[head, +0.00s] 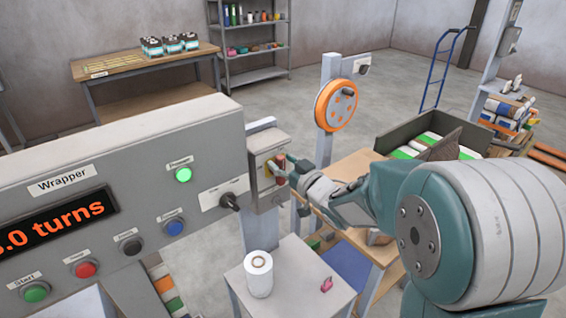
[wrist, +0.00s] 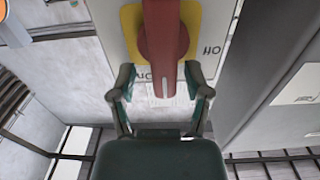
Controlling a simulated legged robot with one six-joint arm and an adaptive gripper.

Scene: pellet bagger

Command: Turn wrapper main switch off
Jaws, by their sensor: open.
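The wrapper main switch (head: 257,160) is a grey box on a post at the right end of the wrapper panel, with a yellow plate and a red handle. In the wrist view the red handle (wrist: 165,45) stands over the yellow plate (wrist: 131,30) and points down the picture. My gripper (head: 288,170) is at the front of the switch box; its open fingers (wrist: 160,82) lie on either side of the handle's end, with gaps visible on both sides. Partly covered black lettering shows beside the plate; I cannot read it surely.
The wrapper panel (head: 120,150) has a lit green lamp (head: 183,175), a black selector knob (head: 229,202), several buttons and an orange turns display (head: 55,225). Below stands a small table (head: 300,268) with a white roll (head: 258,273). An orange wheel (head: 336,105) stands behind my gripper.

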